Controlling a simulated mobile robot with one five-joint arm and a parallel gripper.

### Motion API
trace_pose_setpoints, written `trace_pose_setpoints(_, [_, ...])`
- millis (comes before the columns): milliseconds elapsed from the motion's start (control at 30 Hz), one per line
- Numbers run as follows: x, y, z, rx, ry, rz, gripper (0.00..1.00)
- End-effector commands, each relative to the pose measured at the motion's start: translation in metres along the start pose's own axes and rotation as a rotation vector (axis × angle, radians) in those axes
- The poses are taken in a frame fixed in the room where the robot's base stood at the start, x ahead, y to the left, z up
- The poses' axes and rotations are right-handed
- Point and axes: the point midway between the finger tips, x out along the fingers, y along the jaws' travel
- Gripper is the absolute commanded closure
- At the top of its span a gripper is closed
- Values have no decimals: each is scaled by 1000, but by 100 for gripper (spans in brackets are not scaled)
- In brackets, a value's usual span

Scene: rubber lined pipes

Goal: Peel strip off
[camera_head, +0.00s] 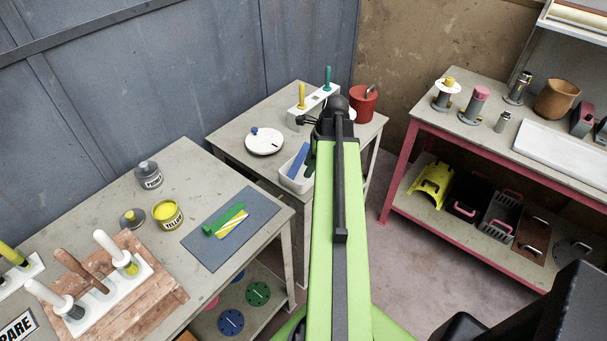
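A green strip-like piece (224,218) lies on a dark grey mat (205,250) on the left bench. A yellow and white striped strip (233,226) lies right beside it, at its lower right. I cannot tell whether the two are joined. My green arm reaches up the middle of the view. My gripper (312,121) is at its far end, over the back table and well to the right of the mat. The gripper is small and mostly hidden by the arm's end. I cannot see its opening or anything held.
An open yellow tin (167,214) and a grey labelled tin (148,175) stand left of the mat. The back table holds a white round lid (264,141), a white tray (294,180) and a red pot (363,104).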

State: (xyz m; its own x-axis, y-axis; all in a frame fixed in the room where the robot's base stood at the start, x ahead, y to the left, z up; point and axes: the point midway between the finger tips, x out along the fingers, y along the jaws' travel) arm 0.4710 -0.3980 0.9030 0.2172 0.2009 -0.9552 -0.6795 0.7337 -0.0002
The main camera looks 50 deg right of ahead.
Motion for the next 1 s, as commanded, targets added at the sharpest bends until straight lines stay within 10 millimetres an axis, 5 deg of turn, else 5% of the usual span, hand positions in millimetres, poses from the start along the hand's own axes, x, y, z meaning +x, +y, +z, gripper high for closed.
trace_pose_setpoints(267, [-3, 0, 0, 1, 0, 0, 61])
trace_pose_setpoints(433, [-22, 0, 1, 2, 0, 0, 61])
trace_pose_setpoints(1000, [-152, 0, 2, 3, 0, 0, 61])
